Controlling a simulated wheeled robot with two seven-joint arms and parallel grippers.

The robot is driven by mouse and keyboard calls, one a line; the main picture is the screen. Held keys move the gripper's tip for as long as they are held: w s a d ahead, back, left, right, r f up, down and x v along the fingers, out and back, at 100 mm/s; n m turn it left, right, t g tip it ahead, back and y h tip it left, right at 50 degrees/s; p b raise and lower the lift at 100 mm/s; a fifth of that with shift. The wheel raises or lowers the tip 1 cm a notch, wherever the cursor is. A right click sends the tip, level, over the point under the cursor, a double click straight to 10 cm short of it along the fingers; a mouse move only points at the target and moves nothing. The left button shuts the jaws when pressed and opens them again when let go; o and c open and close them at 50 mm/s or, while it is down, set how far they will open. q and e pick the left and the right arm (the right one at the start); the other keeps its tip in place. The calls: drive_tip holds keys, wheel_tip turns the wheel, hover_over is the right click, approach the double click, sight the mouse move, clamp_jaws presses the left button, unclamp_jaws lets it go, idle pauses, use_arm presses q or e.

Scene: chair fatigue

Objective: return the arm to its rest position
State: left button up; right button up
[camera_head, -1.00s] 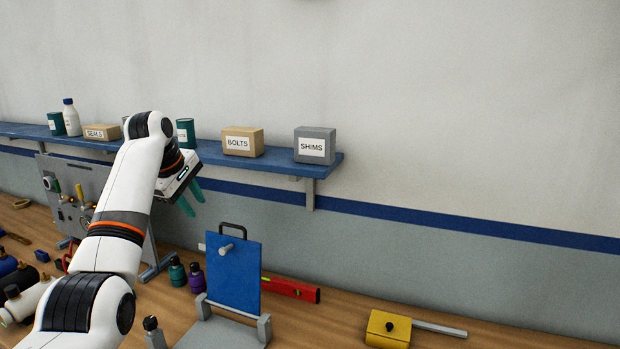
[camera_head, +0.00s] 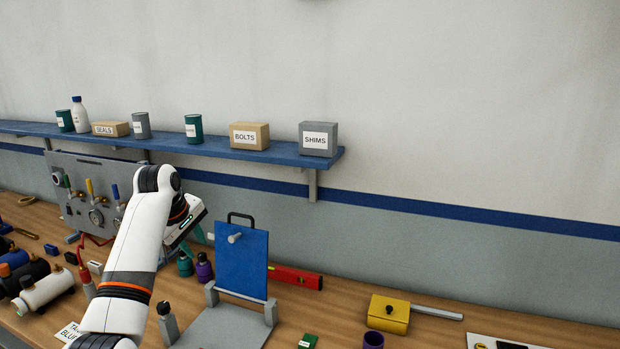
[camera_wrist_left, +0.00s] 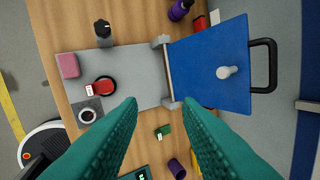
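My left arm comes in from the left in the head view, and its gripper (camera_head: 203,236) hangs above the bench, left of an upright blue panel (camera_head: 240,265). In the left wrist view the two teal fingers (camera_wrist_left: 158,106) are apart with nothing between them, so the gripper is open and empty. The blue panel (camera_wrist_left: 208,65), with a black handle and a light peg, stands hinged on a grey base plate (camera_wrist_left: 135,65). A red button, a black knob and a pink block show on or beside that plate. My right gripper is not in view.
A wall shelf (camera_head: 270,153) holds boxes, cans and a bottle. A grey gauge panel (camera_head: 85,180) stands at the left behind the arm. Dark and white cylinders (camera_head: 45,292) lie at far left. A red level (camera_head: 295,277) and a yellow block (camera_head: 388,314) lie on the bench (camera_head: 345,300).

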use_arm(q)
drive_tip(key=s+d+f+m+y, duration=0.1)
drive_tip(key=s+f+m, duration=0.3)
drive_tip(key=s+f, duration=0.65)
drive_tip(key=s+d+f+m, duration=0.25)
drive_tip(key=s+f, duration=0.55)
drive_tip(key=f, duration=0.6)
drive_tip(key=s+d+f+m+g, duration=0.15)
drive_tip(key=s+m, duration=0.65)
drive_tip(key=s, duration=2.1)
wheel_tip(320, 180, down, 32)
drive_tip(key=s+f+b, duration=0.1)
drive_tip(key=b, duration=0.4)
drive_tip(key=s+a+f+g+b, duration=0.2)
drive_tip(key=s+f+b, duration=0.2)
drive_tip(key=s+f, duration=1.2)
wheel_tip(320, 180, down, 3)
drive_tip(key=shift+s, duration=0.15)
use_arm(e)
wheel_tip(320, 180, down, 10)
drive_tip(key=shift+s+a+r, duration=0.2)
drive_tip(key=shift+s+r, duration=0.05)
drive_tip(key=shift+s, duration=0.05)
